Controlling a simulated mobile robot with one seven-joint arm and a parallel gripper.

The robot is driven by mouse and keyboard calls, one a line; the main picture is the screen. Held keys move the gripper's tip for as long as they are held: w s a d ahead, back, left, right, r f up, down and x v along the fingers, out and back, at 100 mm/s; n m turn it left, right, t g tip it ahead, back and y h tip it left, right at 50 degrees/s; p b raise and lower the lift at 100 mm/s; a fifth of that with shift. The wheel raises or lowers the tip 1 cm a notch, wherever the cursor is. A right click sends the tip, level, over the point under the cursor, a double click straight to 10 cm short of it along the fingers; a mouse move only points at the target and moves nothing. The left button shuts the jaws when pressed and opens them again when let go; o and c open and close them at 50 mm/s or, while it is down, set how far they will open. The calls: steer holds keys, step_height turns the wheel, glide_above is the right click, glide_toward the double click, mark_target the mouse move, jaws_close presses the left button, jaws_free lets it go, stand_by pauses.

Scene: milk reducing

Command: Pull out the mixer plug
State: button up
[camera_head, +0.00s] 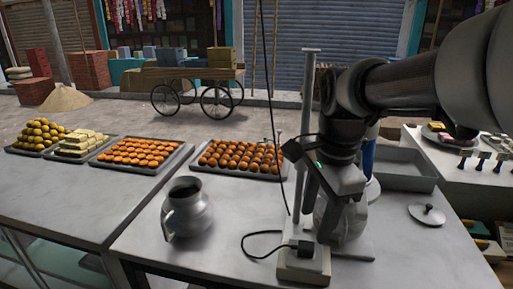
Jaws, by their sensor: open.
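A black plug (306,247) sits on top of a pale socket block (303,268) at the front of the grey table. Its black cable (250,250) loops out to the left and back behind the block. My gripper (334,232) is open and points down, just behind and right of the plug, apart from it as far as I can tell. My gripper and arm cover much of the mixer area. A blue and white body (369,160) shows partly behind them, and I cannot tell whether it is the mixer.
A metal jug (187,210) stands left of the socket block. A tray of orange sweets (240,173) lies behind. A thin upright post (309,90) and a hanging black cable (268,80) are close to my arm. A lid (427,215) lies at right. The table's front left is clear.

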mark_target(306, 244)
steer(key=w+m, duration=0.1)
steer(key=m, duration=0.1)
steer(key=w+f+m, duration=0.1)
steer(key=w+f+m+g, duration=0.1)
steer(key=m, duration=0.1)
steer(key=shift+w+f+m+h, duration=0.15)
steer(key=shift+w+m+h, duration=0.1)
steer(key=shift+m+h, duration=0.05)
steer(key=shift+f+b, duration=0.15)
steer(key=shift+b, duration=0.15)
step_height(306, 244, down, 9)
steer(key=b, duration=0.6)
steer(key=shift+b, duration=0.35)
steer(key=shift+r+p, duration=0.2)
steer(key=shift+p, duration=0.25)
steer(key=shift+c, duration=0.3)
jaws_close()
stand_by(0.3)
